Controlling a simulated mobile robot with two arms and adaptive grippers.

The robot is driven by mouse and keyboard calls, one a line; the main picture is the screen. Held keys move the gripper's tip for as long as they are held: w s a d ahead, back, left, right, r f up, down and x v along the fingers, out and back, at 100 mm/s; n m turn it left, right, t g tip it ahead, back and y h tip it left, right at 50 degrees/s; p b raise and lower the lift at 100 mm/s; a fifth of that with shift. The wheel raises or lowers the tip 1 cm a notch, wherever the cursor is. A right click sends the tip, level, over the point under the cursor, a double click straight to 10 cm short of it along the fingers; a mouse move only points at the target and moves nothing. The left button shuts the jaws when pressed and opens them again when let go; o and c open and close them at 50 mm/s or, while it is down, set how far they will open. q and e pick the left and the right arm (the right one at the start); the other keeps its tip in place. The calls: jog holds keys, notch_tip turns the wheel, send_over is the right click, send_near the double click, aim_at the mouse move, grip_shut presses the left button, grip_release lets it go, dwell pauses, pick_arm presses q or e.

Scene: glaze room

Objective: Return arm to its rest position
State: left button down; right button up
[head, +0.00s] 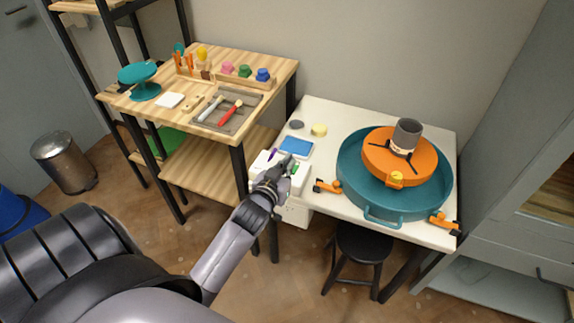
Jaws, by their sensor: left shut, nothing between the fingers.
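My left gripper (283,165) is shut and empty. Its arm comes in from the lower left and reaches over the left front part of the white table (330,112). The gripper is over a white box-like item (262,163) near the table's left edge and covers part of it. A blue flat pad (296,146) lies just beyond the fingertips. My right gripper is not in view.
The white table also holds a teal basin (352,190) with an orange wheel (375,164) and a dark grey cup (407,134). A wooden bench (150,115) with tools stands left. A black stool (362,244) stands under the table front. A bin (63,162) is at far left.

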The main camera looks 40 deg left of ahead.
pick_arm(q)
jog(key=shift+s+d+r, duration=0.1)
jog(key=shift+s+r, duration=0.15)
jog(key=shift+s, duration=0.2)
jog(key=s+d+f+m+g+h, duration=0.1)
jog(key=s+d+f+g, duration=0.3)
jog(key=f, duration=0.7)
jog(key=s+d+f+m+g+h, duration=0.1)
jog(key=s+f, duration=0.4)
jog(key=f, duration=0.6)
jog(key=s+d+f+m+g+h, duration=0.1)
jog(key=s+d+f+g, duration=0.3)
jog(key=f, duration=0.7)
jog(key=s+f+g, duration=0.1)
jog(key=s+f, duration=0.4)
jog(key=s, duration=0.5)
jog(key=s+d+f+m+g, duration=0.1)
jog(key=s+f, duration=0.4)
jog(key=s, duration=0.5)
jog(key=s+d+f+m+g, duration=0.1)
jog(key=s+f+g, duration=0.2)
jog(key=s+f, duration=0.3)
jog(key=s, duration=0.5)
